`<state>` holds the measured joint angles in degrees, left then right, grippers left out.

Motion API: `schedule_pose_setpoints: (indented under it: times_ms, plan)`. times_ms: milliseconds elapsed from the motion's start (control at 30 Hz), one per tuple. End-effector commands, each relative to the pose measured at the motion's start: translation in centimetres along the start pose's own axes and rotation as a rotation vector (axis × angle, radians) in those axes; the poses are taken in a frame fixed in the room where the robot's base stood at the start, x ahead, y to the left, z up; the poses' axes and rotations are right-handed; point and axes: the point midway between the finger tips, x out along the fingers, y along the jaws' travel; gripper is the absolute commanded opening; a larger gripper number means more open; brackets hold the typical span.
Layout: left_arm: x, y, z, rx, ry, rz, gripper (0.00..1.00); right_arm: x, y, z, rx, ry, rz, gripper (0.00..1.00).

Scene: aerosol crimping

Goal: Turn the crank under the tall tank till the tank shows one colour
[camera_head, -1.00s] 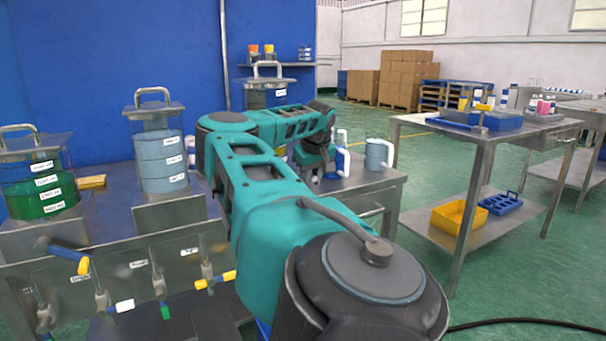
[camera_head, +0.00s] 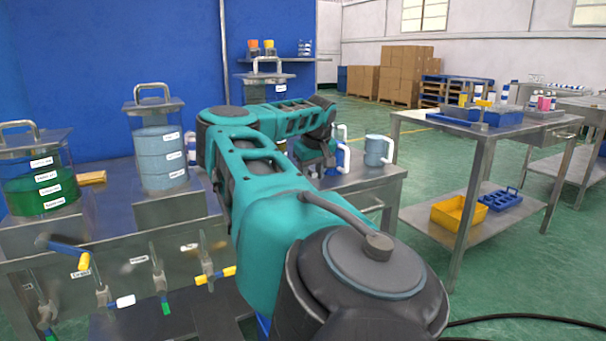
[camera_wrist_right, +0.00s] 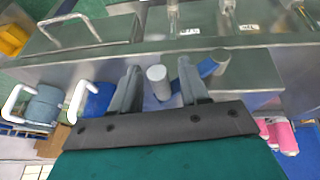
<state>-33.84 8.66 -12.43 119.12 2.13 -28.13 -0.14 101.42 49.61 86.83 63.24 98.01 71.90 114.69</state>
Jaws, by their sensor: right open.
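The tall tank (camera_head: 281,91) stands at the back of the bench. My right arm hides most of it, and only its lid, handle and a dark labelled upper part show, so I cannot tell its colours. In the right wrist view a crank shows as a blue arm (camera_wrist_right: 208,67) with a pale grey cylindrical grip (camera_wrist_right: 157,87). My right gripper (camera_wrist_right: 158,67) is open, with one finger on each side of the grip; I cannot tell whether either touches it. In the head view my own arm hides the crank and the fingers. My left gripper is not in view.
A green-filled tank (camera_head: 45,190) and a grey-blue one (camera_head: 160,155) stand left on the bench (camera_head: 105,218). Levers (camera_head: 70,251) and taps line its front. A grey mug (camera_head: 376,151) and a blue mug (camera_wrist_right: 92,102) stand near the gripper. A side table (camera_head: 425,128) is at right.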

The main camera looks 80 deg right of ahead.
Motion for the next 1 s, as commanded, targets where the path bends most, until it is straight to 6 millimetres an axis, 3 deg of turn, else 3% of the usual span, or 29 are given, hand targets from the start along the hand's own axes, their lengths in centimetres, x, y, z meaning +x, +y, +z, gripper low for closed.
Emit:
schedule_pose_setpoints:
  times_ms: [167,400,600,1000]
  plan:
    - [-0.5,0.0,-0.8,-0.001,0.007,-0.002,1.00,-2.8,0.0,-0.1,0.003,0.002,0.000,0.45]
    - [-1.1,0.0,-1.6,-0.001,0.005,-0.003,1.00,-8.3,0.0,-0.2,0.002,0.004,-0.001,0.45]
    - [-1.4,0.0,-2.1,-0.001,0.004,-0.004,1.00,-11.5,0.0,-0.1,0.001,0.003,-0.001,0.45]
    - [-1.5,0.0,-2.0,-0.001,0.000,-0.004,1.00,-12.7,0.0,0.0,0.001,0.000,0.000,0.45]
